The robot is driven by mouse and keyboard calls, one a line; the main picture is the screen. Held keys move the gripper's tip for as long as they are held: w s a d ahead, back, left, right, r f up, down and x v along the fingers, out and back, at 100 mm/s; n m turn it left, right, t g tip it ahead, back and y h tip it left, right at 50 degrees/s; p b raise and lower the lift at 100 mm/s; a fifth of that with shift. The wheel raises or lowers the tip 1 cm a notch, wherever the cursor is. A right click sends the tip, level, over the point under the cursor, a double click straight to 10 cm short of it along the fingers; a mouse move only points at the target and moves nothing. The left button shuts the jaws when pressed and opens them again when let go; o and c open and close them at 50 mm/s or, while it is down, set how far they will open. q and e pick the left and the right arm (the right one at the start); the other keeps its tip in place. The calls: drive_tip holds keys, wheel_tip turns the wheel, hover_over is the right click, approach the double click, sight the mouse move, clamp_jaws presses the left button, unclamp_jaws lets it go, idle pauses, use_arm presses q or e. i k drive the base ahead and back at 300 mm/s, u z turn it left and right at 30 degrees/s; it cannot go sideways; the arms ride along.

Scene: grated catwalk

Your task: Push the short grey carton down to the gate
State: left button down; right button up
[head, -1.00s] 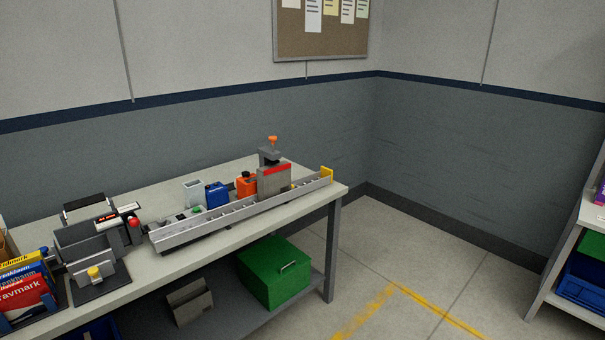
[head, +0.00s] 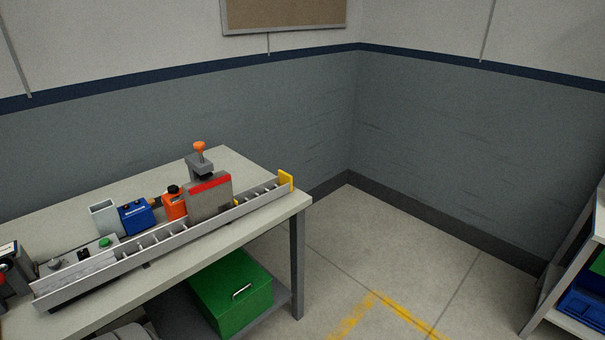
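A grey box-like block with a red band (head: 209,198) stands upright at the sloping metal track (head: 135,254) on the bench. It may be the short grey carton, but I cannot tell for sure. A yellow plate (head: 286,181) closes the right end of the track. A grey fitting with an orange knob (head: 199,148) rises just behind the block. I cannot tell whether the yellow plate or this fitting is the gate. The block is apart from the yellow plate, with bare track between them. Neither of my grippers is in view.
A blue box (head: 136,217), an orange container (head: 174,206) and an open grey bin (head: 104,216) stand behind the track. A green box (head: 232,300) sits on the shelf below. Open floor with yellow lines (head: 376,296) lies right of the bench; a rack (head: 571,280) stands far right.

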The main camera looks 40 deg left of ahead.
sight(203, 206)
drive_tip(key=z, duration=0.15)
drive_tip(key=i, duration=1.25)
drive_tip(key=u, duration=0.4)
drive_tip(key=i, duration=0.8)
drive_tip(key=u, duration=1.4)
drive_tip(key=i, duration=0.65)
drive_tip(key=u, duration=0.6)
